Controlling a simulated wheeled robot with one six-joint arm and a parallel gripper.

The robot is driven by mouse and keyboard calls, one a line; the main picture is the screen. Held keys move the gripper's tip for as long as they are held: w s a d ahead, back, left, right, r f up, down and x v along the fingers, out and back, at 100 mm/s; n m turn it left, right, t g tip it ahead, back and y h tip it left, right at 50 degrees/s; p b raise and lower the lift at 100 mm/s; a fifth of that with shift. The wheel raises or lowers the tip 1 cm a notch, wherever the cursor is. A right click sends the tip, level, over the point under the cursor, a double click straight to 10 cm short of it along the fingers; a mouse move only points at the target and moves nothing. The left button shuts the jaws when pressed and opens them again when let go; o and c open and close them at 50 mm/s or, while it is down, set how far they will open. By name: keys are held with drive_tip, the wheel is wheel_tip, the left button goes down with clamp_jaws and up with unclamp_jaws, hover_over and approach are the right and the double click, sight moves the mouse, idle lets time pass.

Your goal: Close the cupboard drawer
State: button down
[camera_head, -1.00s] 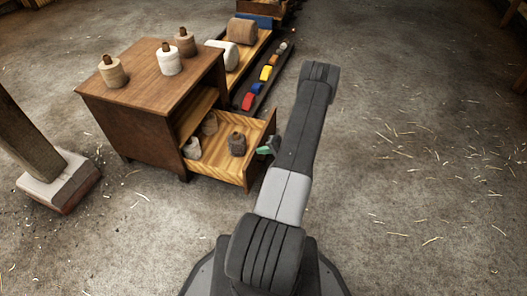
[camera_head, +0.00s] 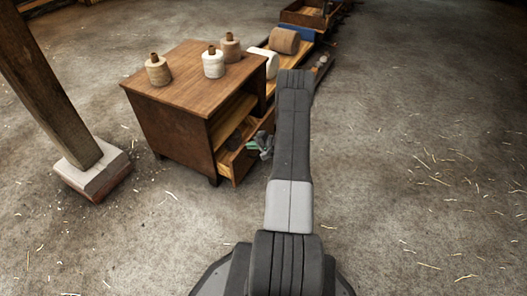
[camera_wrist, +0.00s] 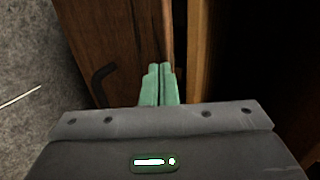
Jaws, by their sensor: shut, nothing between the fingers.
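The wooden cupboard (camera_head: 168,130) stands left of my arm. Its drawer (camera_head: 229,163) sticks out a little way from the lower part of the front, with dark contents partly visible inside. My gripper (camera_head: 254,146) is beside the drawer front at its right part, partly hidden by my arm. In the wrist view the green fingertips (camera_wrist: 160,84) are together and empty, close to the brown wooden drawer front (camera_wrist: 115,40). A dark handle (camera_wrist: 103,82) shows left of the fingers. I cannot tell whether the fingers touch the wood.
Several spools stand on the cupboard top, including a white one (camera_head: 213,65). A wooden post on a pale stone base (camera_head: 95,172) stands to the left. A row of trays with rolls (camera_head: 284,41) runs behind the cupboard. The floor at right is clear except for straw.

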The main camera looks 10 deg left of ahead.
drive_tip(key=w+a+b, duration=0.1)
drive_tip(key=w+a, duration=0.2)
drive_tip(key=a, duration=0.5)
drive_tip(key=shift+a, duration=0.3)
drive_tip(key=shift+r, duration=0.2)
drive_tip(key=shift+s, duration=0.1)
